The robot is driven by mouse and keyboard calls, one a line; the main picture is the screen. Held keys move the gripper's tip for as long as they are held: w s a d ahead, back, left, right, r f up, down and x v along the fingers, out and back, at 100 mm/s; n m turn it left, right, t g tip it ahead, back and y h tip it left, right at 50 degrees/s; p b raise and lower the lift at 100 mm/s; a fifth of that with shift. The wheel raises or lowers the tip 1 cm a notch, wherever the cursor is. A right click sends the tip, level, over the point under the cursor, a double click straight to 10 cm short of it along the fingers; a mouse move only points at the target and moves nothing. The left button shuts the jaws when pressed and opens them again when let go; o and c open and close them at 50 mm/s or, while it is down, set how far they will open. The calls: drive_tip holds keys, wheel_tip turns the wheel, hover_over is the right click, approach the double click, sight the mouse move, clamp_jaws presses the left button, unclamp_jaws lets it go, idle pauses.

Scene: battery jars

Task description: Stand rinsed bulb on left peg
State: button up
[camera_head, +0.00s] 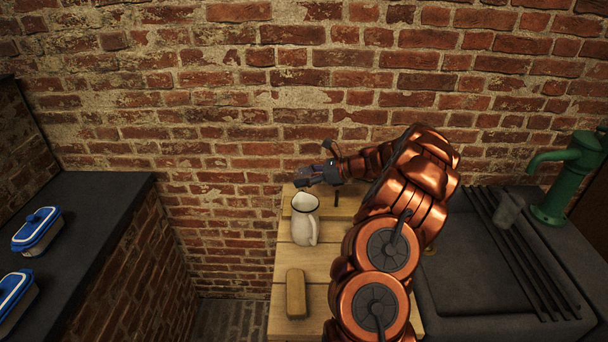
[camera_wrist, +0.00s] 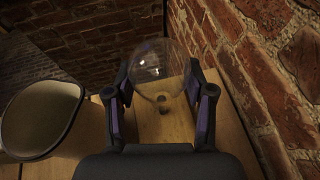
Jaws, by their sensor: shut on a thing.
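My gripper (camera_head: 318,174) is over the back end of the wooden bench, near the brick wall. In the wrist view its two fingers (camera_wrist: 161,95) are shut on a clear glass bulb (camera_wrist: 160,62). The bulb is see-through, and its outline is too faint to make out in the head view. Below it is a pale wooden board (camera_head: 289,210). A small dark, round-topped shape shows through or under the glass; I cannot tell whether it is a peg or the bulb's neck. A dark upright peg (camera_head: 336,198) shows on the board beneath my gripper.
A wooden block (camera_head: 296,293) lies nearer. A sink with a green pump (camera_head: 568,172) and a glass vessel (camera_head: 507,211) are right. The brick wall is close behind.

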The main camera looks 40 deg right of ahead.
sight(305, 189)
drive_tip(key=shift+f+b, duration=0.85)
drive_tip(key=shift+f, duration=1.65)
drive_tip(key=o, duration=1)
drive_tip(key=shift+c, duration=0.2)
drive_tip(key=v, duration=1.2)
